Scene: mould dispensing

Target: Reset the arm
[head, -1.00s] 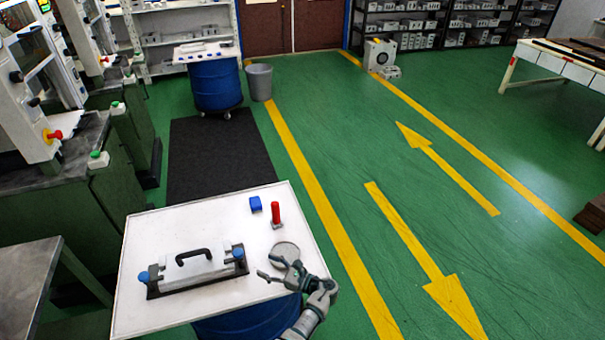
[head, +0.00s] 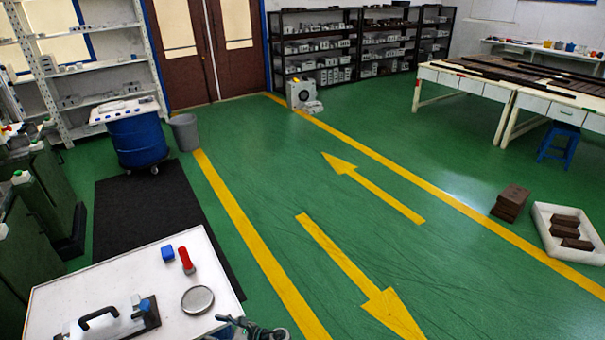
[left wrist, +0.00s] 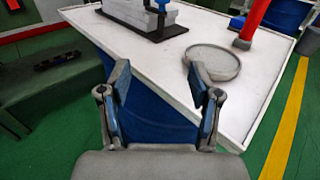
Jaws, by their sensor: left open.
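My left gripper (head: 238,326) shows only partly at the bottom edge of the head view, just off the near right part of the white-topped table (head: 110,285). In the left wrist view the left gripper (left wrist: 160,72) is open, with nothing between its fingers. Its fingers show in front of the table's edge, short of a round grey dish (left wrist: 214,62). The dish also shows on the tabletop in the head view (head: 197,299). My right gripper is not in view.
A mould with a black handle (head: 100,322), a red-handled tool (head: 186,260) and a blue block (head: 167,253) stand on the table. Open green floor (head: 300,190) lies to the right. A white crate (head: 560,254) and brown blocks (head: 511,200) lie far right.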

